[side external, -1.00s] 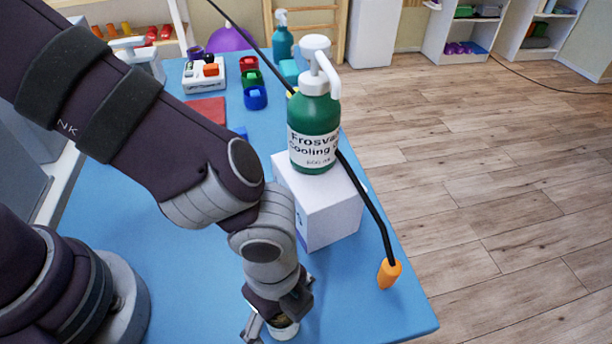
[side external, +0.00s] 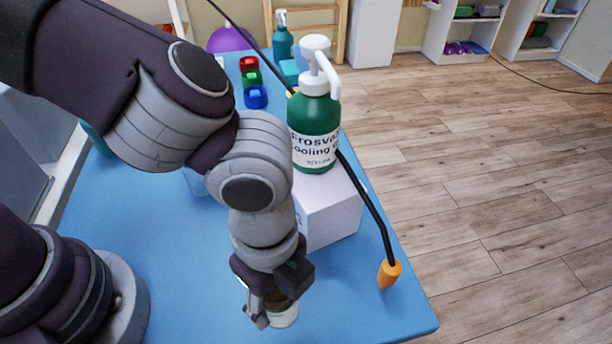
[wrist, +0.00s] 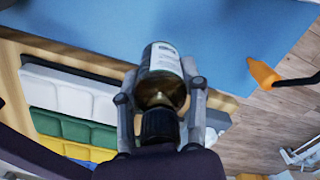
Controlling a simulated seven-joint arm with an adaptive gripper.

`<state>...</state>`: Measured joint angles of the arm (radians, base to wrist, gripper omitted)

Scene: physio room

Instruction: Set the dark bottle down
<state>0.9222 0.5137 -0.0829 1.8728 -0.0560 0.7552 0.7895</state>
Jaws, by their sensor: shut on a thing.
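The dark bottle (wrist: 164,62) is brown with a black cap and a pale label, seen in the wrist view between my fingers. My gripper (wrist: 160,92) is shut on it around its upper part, one finger on each side. In the side view my gripper (side external: 270,304) is low at the table's near end, and the bottle's pale lower part (side external: 285,317) shows below the fingers. Whether its base touches the blue table (side external: 190,270) cannot be told.
A white box (side external: 330,215) stands just behind my gripper, with a green pump bottle (side external: 315,125) on it. Small coloured holders (side external: 254,95) stand farther back. Blue table left of my gripper is clear.

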